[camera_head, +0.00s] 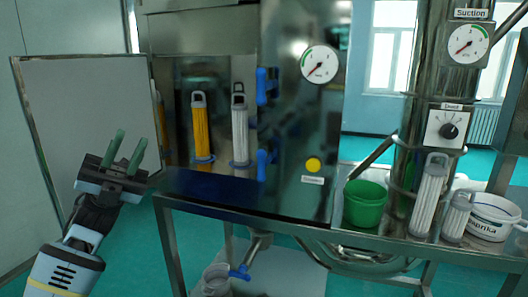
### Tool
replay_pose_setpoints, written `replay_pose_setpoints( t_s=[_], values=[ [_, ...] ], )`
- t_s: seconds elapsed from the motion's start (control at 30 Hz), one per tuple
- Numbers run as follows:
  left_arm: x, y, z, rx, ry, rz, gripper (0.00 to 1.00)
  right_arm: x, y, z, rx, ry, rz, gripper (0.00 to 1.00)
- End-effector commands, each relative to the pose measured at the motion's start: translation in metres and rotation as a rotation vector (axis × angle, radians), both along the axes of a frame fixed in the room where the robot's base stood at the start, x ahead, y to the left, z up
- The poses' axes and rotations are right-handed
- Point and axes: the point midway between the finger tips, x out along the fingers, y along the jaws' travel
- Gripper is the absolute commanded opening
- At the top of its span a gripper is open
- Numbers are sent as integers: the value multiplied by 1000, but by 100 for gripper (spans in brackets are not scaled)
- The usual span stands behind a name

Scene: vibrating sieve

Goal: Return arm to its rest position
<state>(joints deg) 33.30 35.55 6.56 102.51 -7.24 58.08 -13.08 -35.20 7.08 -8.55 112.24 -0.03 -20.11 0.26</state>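My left gripper (130,142) is at the left of the head view, with its arm coming up from the bottom left corner. Its two green fingers point up and stand apart, with nothing between them. It is in front of the open grey door panel (85,95) of the steel cabinet, left of the cabinet opening. Whether it touches the panel is hard to tell. My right gripper is not in view.
A yellow filter (201,135) and a white filter (240,132) stand in the cabinet. Blue latches (264,165) stick out at its edge. A green bucket (365,204), white filters (430,195) and a white tub (492,218) stand at the right on the steel frame.

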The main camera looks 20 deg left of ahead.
Motion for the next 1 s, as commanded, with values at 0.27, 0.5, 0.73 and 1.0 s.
replay_pose_setpoints(
  t_s=[0.27,0.5,0.73,1.0],
  values=[
    [63,-24,-186,-269,711,26,23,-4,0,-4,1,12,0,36],
    [40,-51,-365,-477,1300,92,23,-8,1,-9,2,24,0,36],
    [-48,-85,-514,-653,1819,184,23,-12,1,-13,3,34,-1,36],
    [-178,-125,-616,-810,2295,300,23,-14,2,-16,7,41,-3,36]
  ],
)
